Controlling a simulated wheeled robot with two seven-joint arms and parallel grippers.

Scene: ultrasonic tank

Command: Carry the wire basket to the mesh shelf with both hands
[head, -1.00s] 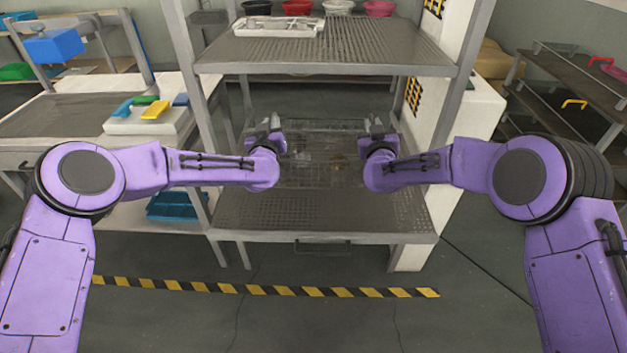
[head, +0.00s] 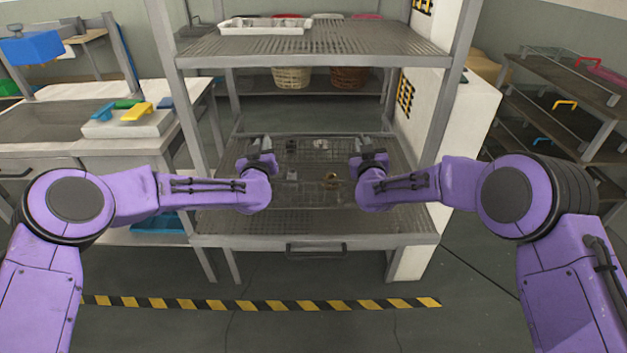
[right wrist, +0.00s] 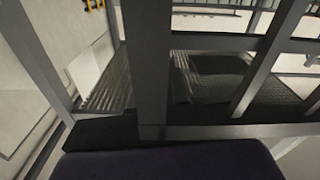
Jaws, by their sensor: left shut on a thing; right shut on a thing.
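The wire basket (head: 312,153) is a low, open mesh basket with several small parts inside, one of them brass-coloured. It is level, inside the frame of the rack over the lower mesh shelf (head: 300,222). I cannot tell whether its bottom touches the shelf. My left gripper (head: 262,150) is shut on the basket's left end. My right gripper (head: 367,150) is shut on its right end. The fingertips are partly hidden by the wrists. The right wrist view shows grey rack posts (right wrist: 150,70) and mesh, with no basket or fingers visible.
An upper mesh shelf (head: 310,45) with a white tray (head: 265,26) is above the basket. A bench (head: 50,130) is at left, a dark shelf unit (head: 560,100) at right. Striped tape (head: 260,305) crosses the floor in front.

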